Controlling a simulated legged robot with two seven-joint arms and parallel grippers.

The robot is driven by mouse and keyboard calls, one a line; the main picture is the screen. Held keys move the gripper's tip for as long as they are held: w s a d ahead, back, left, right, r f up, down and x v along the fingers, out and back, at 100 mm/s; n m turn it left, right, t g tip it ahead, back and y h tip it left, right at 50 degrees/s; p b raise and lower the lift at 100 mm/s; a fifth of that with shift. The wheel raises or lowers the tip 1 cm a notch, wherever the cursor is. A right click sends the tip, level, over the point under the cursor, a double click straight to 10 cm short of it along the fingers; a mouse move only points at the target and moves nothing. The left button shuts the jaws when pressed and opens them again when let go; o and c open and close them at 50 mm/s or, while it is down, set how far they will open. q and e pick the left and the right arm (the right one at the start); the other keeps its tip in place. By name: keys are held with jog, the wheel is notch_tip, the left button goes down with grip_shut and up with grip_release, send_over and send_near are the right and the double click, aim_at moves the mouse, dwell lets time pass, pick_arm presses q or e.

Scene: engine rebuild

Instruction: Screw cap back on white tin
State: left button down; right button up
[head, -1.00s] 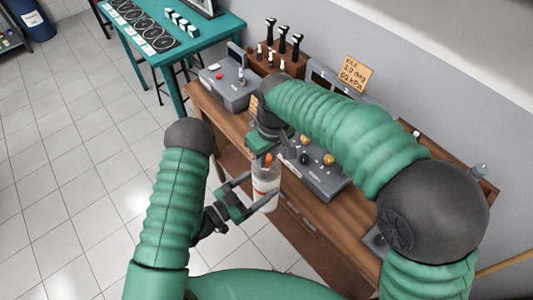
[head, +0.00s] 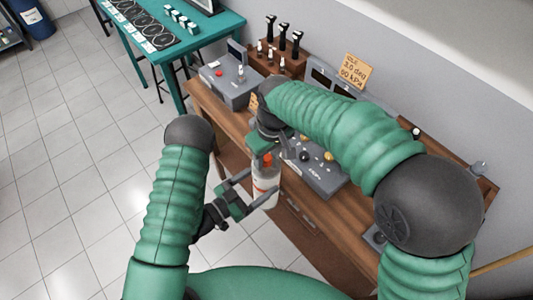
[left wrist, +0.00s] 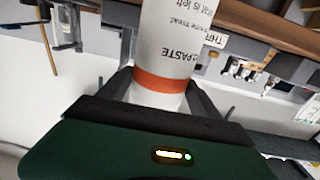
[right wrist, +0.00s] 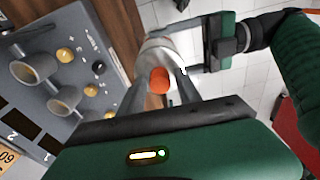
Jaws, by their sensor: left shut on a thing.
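The white tin (head: 265,187) is upright in front of the bench, with printed text and an orange band (left wrist: 160,82) in the left wrist view. My left gripper (head: 252,194) is shut around the tin's side. The orange cap (right wrist: 159,80) shows at the middle of the tin's top; whether it is threaded on cannot be told. My right gripper (right wrist: 162,84) is above the tin. Its fingers are apart on either side of the cap, with gaps visible between. In the head view, the right forearm and hand partly hide the tin's top.
A grey control panel (right wrist: 62,85) with knobs stands on the wooden bench (head: 210,105) close to the tin. A grey box (head: 228,88) and a rack (head: 277,63) of black-handled tools stand further back. Tiled floor (head: 85,215) lies open at left.

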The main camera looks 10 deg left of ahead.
jog(key=shift+o, duration=0.2)
jog(key=shift+r, duration=0.15)
notch_tip(320, 180, up, 4)
jog(key=shift+r, duration=0.15)
jog(key=shift+c, duration=0.5)
